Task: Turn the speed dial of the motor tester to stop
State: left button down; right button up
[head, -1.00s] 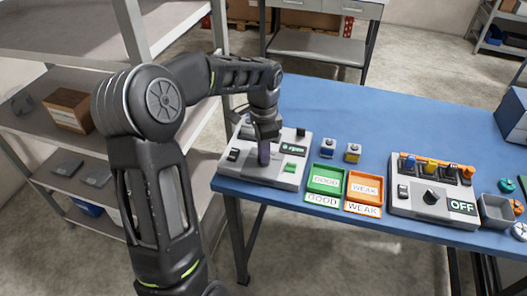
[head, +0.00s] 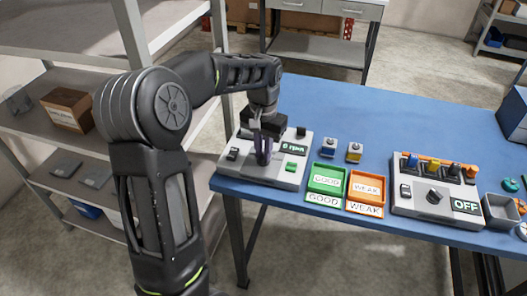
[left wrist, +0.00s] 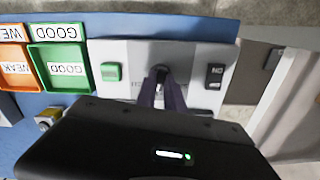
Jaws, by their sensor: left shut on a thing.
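The motor tester (head: 289,178) is a light grey box at the left end of the blue table. It carries a green button (head: 291,166), a dark rocker switch (head: 233,154) and a small lit display (head: 294,147), whose text is too small to read surely. My left gripper (head: 263,161) points down over the middle of its top. In the left wrist view the gripper's fingers (left wrist: 162,88) are shut on the dark speed dial (left wrist: 160,70). The fingers hide most of the dial, so its pointer cannot be read. My right gripper is not in view.
A green GOOD tray (head: 325,185) and an orange WEAK tray (head: 365,190) stand right of the tester. Two small motors (head: 329,147) stand behind them. A second grey device (head: 420,210) reads OFF. Metal shelves (head: 60,100) stand left; the table's back is clear.

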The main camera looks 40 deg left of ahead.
pick_arm(q)
jog(key=n, duration=1.1)
jog(key=shift+n, duration=1.5)
jog(key=c, duration=1.4)
grip_release()
jog(key=shift+c, duration=0.2)
jog(key=shift+r, duration=0.15)
notch_tip(320, 180, up, 8)
jog(key=shift+f+b, duration=0.2)
jog(key=shift+b, duration=0.1)
